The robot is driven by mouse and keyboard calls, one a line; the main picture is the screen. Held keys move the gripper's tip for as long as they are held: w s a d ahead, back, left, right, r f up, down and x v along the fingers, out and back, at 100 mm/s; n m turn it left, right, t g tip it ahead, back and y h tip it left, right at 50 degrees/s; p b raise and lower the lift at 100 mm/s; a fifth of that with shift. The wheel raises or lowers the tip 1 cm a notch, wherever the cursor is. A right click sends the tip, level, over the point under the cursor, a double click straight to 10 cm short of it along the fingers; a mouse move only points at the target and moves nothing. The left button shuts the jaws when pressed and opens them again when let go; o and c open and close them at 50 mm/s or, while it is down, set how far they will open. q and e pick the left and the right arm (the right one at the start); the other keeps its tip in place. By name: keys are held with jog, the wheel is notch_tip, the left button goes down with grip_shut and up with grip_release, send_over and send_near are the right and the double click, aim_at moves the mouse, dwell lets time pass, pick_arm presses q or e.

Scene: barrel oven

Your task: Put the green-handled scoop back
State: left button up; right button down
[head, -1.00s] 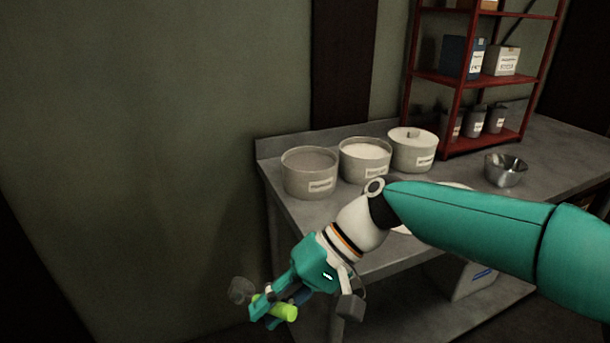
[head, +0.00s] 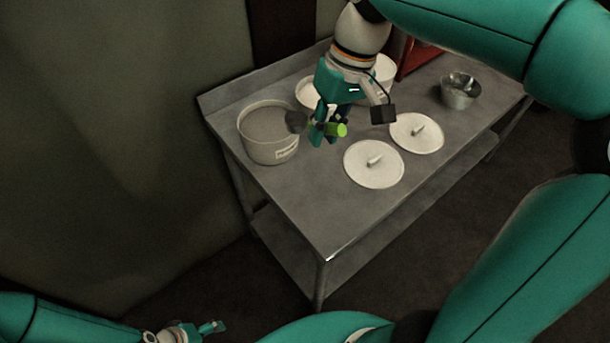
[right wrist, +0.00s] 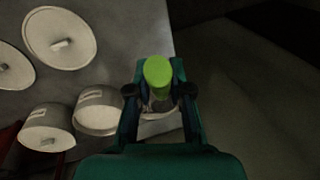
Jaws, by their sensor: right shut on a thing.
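My right gripper (head: 322,132) is shut on the scoop's green handle (head: 341,130), above the table between the left bin and the lids. The scoop's dark head (head: 296,121) points left, overlapping the right rim of the left bin (head: 271,155) in the head view; I cannot tell whether they touch. In the right wrist view the green handle (right wrist: 157,72) stands between the fingers, its head mostly hidden behind them. My left gripper (head: 212,328) is low at the bottom left, away from the table, too small to read.
A middle bin (head: 307,95) and a right bin (head: 384,72) are partly behind my right arm. Two white lids (head: 373,178) (head: 416,145) lie on the steel table (head: 310,215). A metal bowl (head: 460,95) stands further right. The table's front left is clear.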

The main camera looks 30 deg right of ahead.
jog(key=d+x, duration=0.1)
jog(key=x, duration=0.5)
jog(key=d+x, duration=0.1)
jog(key=x, duration=0.5)
jog(key=d+f+b+x, duration=0.1)
jog(key=x, duration=0.4)
jog(key=shift+s+d+f, duration=0.2)
jog(key=shift+s+f, duration=0.1)
jog(key=shift+s, duration=0.1)
jog(key=c, duration=1.1)
grip_release()
jog(key=shift+o, duration=0.2)
jog(key=shift+w, duration=0.1)
jog(key=v, duration=1.2)
jog(key=shift+p, duration=0.3)
jog(key=shift+r, duration=0.1)
